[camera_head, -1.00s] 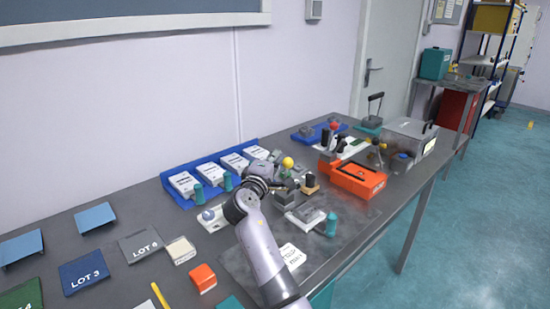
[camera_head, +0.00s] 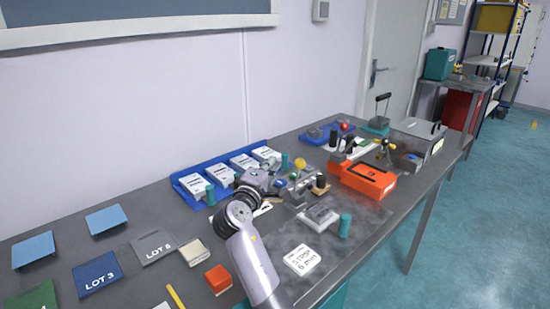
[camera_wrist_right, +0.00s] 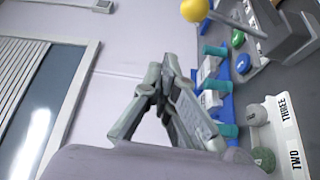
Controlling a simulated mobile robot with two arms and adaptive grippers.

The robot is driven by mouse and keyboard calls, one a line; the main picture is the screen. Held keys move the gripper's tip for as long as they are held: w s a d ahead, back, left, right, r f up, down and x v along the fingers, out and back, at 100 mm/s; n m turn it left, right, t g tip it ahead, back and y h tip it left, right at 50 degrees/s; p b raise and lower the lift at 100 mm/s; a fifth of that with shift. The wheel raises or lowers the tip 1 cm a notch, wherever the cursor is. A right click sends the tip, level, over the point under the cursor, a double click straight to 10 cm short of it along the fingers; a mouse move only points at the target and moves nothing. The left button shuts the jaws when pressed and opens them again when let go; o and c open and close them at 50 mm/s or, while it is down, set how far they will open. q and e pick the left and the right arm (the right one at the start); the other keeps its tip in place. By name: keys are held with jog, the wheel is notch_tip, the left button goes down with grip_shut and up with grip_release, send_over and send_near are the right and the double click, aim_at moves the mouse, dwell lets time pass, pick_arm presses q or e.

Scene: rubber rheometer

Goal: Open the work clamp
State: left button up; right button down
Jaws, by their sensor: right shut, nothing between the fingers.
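The task's clamp appears to be the grey device with a lever and a yellow ball knob (camera_head: 300,163), standing mid-bench; I cannot tell its state for sure. In the right wrist view the yellow ball (camera_wrist_right: 194,10) is at the top edge, on a thin lever beside a grey body (camera_wrist_right: 292,32). My right gripper (camera_head: 268,180) is to the left of the knob, apart from it. In the wrist view its fingers (camera_wrist_right: 163,68) are shut and empty, pointing towards the wall. My left gripper is not in view.
A blue tray (camera_head: 187,197) with white boxes lies behind my right gripper. An orange case (camera_head: 368,180), a white card (camera_head: 301,260) and a teal cylinder (camera_head: 345,226) are to the right. Another device has a red ball (camera_head: 344,127). The bench front is partly clear.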

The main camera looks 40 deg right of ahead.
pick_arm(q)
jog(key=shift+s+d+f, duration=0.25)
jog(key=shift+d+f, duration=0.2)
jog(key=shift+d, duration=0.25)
pick_arm(e)
jog(key=a, duration=0.2)
jog(key=s+a+f, duration=0.1)
